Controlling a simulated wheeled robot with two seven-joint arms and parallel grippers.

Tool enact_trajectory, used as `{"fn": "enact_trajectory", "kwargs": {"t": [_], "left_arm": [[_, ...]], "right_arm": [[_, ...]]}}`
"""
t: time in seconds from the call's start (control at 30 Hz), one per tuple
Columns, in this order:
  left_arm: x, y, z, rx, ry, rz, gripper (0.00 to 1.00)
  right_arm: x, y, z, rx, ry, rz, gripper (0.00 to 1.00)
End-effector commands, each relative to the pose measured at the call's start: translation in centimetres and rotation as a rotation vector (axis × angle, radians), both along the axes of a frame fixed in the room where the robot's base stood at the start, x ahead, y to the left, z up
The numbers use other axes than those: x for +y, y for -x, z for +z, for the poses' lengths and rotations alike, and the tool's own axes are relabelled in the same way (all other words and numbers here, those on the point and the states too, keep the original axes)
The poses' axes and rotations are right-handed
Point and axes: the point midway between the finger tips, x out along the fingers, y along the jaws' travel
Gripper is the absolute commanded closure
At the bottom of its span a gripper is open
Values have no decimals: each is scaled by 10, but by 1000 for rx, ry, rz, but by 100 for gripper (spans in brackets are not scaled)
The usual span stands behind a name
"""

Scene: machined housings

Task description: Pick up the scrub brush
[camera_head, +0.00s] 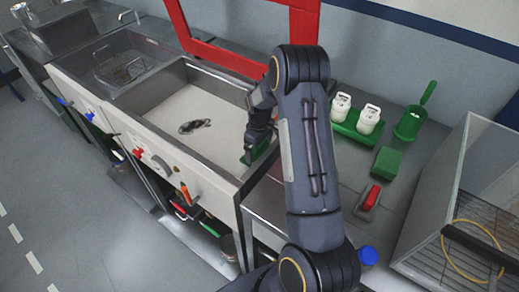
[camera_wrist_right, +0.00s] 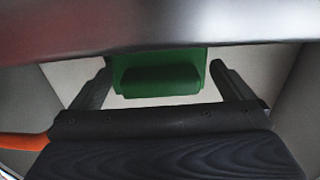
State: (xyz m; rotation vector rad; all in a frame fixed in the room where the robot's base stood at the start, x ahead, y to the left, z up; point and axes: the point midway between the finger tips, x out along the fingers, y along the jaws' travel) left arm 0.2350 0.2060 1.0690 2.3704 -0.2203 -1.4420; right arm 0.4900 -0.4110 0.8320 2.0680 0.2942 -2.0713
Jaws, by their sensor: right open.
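A green scrub brush (camera_head: 262,150), a block with a raised grip, is at the right end of the basin in the head view, partly hidden by my right gripper. In the right wrist view the green brush (camera_wrist_right: 160,80) shows ahead, between the two fingers. My right gripper (camera_head: 252,148) is over it, pointing down. Its fingers (camera_wrist_right: 160,88) are apart, one on each side of the green grip; I cannot tell whether they touch it. A second brush-like block with a red grip (camera_head: 371,197) lies on the counter to the right. My left gripper is not in view.
The basin (camera_head: 170,85) holds a dark tangled item (camera_head: 195,126). A red frame (camera_head: 215,55) stands behind.

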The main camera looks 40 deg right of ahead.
Motion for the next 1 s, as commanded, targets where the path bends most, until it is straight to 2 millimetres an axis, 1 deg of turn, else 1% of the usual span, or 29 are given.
{"fn": "enact_trajectory", "kwargs": {"t": [0.1,0.33,0.37,0.6,0.87,0.93,1.0], "left_arm": [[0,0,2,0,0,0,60],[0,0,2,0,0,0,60],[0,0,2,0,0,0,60],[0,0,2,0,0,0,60],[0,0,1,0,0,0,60],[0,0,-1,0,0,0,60],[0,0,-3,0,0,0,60]], "right_arm": [[0,0,-9,0,0,-1,0],[0,0,-11,-2,-1,-1,0],[0,0,-11,-2,-1,-1,3],[0,0,-11,-1,0,-1,34],[0,0,-8,-2,0,-1,34],[0,-1,-1,-3,0,-1,34],[0,-1,10,-5,1,0,34]]}}
